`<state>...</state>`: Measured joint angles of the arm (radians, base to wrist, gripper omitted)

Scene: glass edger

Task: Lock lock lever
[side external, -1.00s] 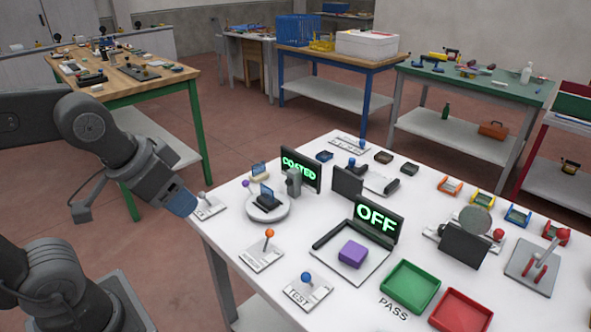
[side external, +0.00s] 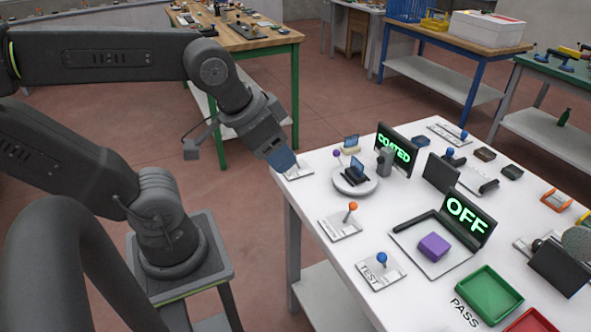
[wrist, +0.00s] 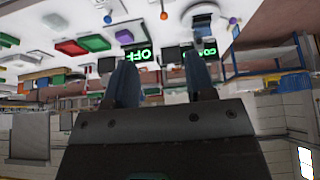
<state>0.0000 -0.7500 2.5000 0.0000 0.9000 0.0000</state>
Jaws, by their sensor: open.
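My gripper (side external: 283,162) is at the near-left corner of the white table, beside and partly in front of a small white lever plate (side external: 299,173). Any knob on that plate is hidden behind the gripper. In the wrist view the gripper's two fingers (wrist: 163,82) are apart with nothing between them. Other levers are an orange-knobbed lever (side external: 350,208), a blue-knobbed lever (side external: 382,260) on a plate marked TEST, and a purple-knobbed lever (side external: 337,154). I cannot read which plate is the lock lever's.
A round turntable (side external: 355,185) holds a dark block near a COATED screen (side external: 397,147). An OFF screen (side external: 467,217) stands behind a purple block (side external: 433,247). A green tray (side external: 489,293) is at the front right. Open floor lies left of the table.

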